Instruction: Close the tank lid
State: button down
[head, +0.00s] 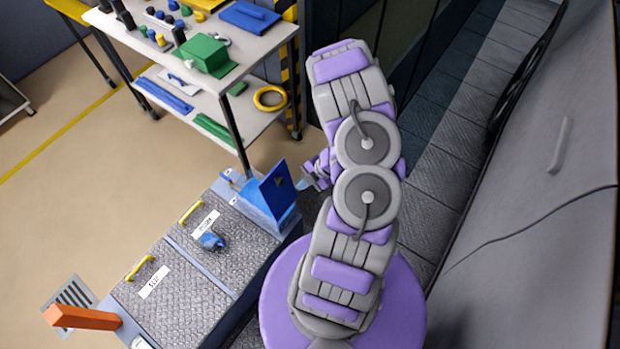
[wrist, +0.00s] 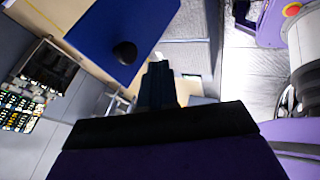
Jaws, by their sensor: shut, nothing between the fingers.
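The blue tank lid (head: 268,194) stands raised and tilted on the light-blue tank (head: 236,197) in the head view, with a dark round spot on its face. In the wrist view the lid (wrist: 95,42) is a broad blue panel at upper left with a dark round knob (wrist: 124,53). My gripper (head: 312,176) is just right of the lid in the head view, partly hidden by my arm. In the wrist view its dark fingers (wrist: 158,82) are together and empty, beside the lid's edge. I cannot tell whether they touch it.
Left of the tank are textured metal covers (head: 175,300) with yellow handles (head: 190,212) and a small blue part (head: 212,241). A loaded shelf cart (head: 250,55) stands behind. An orange post (head: 85,317) is at lower left. A grey car-like body (head: 545,200) fills the right.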

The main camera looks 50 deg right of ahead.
jog(key=w+a+f, duration=0.1)
jog(key=w+f, duration=0.2)
jog(key=w, duration=0.2)
jog(key=shift+w+a+f+b, duration=0.15)
jog(key=shift+a+b, duration=0.05)
jog(key=shift+b, duration=0.2)
jog(key=shift+a, duration=0.2)
